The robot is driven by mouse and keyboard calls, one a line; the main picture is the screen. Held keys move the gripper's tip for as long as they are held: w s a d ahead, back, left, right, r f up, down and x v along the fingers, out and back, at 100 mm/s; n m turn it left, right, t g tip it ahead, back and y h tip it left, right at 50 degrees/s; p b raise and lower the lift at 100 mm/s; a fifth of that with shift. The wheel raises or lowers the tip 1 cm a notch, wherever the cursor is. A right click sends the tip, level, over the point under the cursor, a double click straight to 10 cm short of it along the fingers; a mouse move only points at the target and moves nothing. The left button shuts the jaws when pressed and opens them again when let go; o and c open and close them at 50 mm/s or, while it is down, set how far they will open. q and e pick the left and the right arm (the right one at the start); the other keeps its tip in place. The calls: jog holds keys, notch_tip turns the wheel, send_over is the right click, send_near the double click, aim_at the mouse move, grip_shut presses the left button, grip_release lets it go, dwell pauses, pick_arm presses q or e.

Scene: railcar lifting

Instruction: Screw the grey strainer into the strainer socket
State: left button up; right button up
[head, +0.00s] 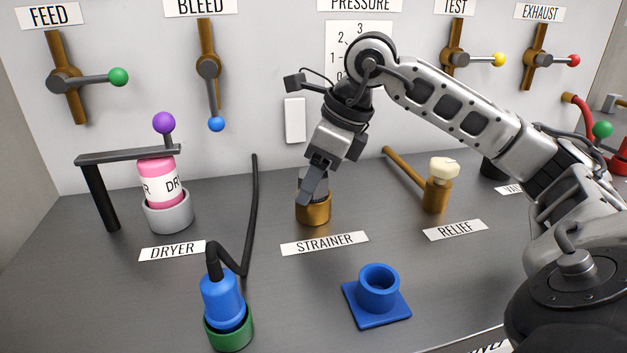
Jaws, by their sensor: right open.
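The strainer socket is a brass ring (313,211) on the grey bench, behind the STRAINER label (325,243). A grey strainer (313,181) stands upright in or on it; its lower end is hidden by the socket's rim. My right gripper (314,188) points down at the strainer from above, with its fingers around or beside the strainer's upper part. The gripper is open. A near finger covers part of the strainer, so I cannot tell whether the fingers touch it. My left gripper is out of view.
The dryer canister (161,183) stands under a clamp bar at left. A blue plug (223,298) with a black hose sits in a green socket at front. An empty blue holder (377,289) is at front right. The brass relief valve (437,192) stands right of the strainer.

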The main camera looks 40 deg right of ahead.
jog(key=n+y+p, duration=0.1)
jog(key=n, duration=0.2)
jog(key=shift+r+g, duration=0.2)
jog(key=shift+g, duration=0.2)
jog(key=n+g+p, duration=0.1)
jog(key=n, duration=0.2)
jog(key=shift+y, duration=0.3)
jog(key=shift+n+g+p, duration=0.4)
jog(key=shift+n+p, duration=0.2)
jog(key=shift+n, duration=0.6)
jog(key=shift+f, duration=0.2)
jog(key=c, duration=0.8)
jog(key=shift+f+m+t+b, duration=0.15)
jog(key=shift+m+t+b, duration=0.25)
jog(key=shift+m+b, duration=0.5)
jog(key=m, duration=0.3)
jog(key=shift+t+h, duration=0.4)
jog(key=shift+m+t+b, duration=0.3)
jog(key=shift+m, duration=0.5)
jog(key=m+t+h, duration=0.1)
jog(key=m, duration=0.3)
jog(key=shift+h, duration=0.4)
jog(key=m+h+p, duration=0.1)
jog(key=m, duration=0.2)
jog(key=shift+a, duration=0.1)
jog(key=shift+m, duration=0.6)
